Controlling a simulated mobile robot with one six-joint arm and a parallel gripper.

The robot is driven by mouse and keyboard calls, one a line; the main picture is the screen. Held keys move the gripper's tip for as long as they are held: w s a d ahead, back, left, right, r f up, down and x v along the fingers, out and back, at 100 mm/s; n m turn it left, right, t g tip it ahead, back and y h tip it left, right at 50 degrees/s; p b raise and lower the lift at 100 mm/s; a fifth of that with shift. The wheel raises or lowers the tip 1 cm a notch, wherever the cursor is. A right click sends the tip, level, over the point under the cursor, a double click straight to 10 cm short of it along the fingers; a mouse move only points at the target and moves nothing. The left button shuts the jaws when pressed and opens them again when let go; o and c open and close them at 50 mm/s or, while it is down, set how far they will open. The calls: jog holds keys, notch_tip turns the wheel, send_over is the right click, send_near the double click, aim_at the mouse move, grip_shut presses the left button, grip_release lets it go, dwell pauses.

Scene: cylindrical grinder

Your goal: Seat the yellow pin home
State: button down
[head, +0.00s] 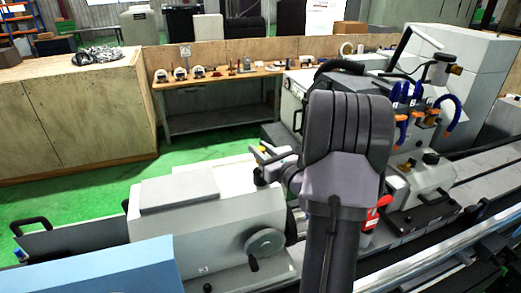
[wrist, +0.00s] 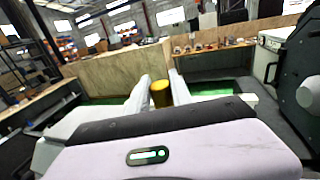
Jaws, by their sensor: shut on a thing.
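The yellow pin (wrist: 160,94) sits between the two pale fingers of my gripper (wrist: 160,82) in the wrist view, and the gripper is shut on it. In the head view my gripper (head: 259,157) is small and partly hidden by my own arm, above the grey machine housing with the handwheel. A small yellow spot there looks like the pin. The pin's lower end is hidden, and I cannot make out a hole or seat for it in either view.
The grinder's handwheel (head: 265,244) is on the housing below my gripper. Blue hoses (head: 447,108) and a red part (head: 377,214) are to the right. A workbench (head: 221,77) with small parts stands behind, beside a wooden cabinet (head: 75,118). Green floor lies between.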

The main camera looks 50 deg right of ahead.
jog(key=shift+f+b, duration=1.45)
jog(key=shift+f, duration=0.2)
jog(key=c, duration=1.1)
grip_release()
jog(key=shift+r, duration=0.1)
jog(key=shift+o, duration=0.2)
jog(key=b+v, duration=0.2)
jog(key=v, duration=1.5)
jog(key=shift+s+b, duration=0.25)
jog(key=shift+b, duration=0.15)
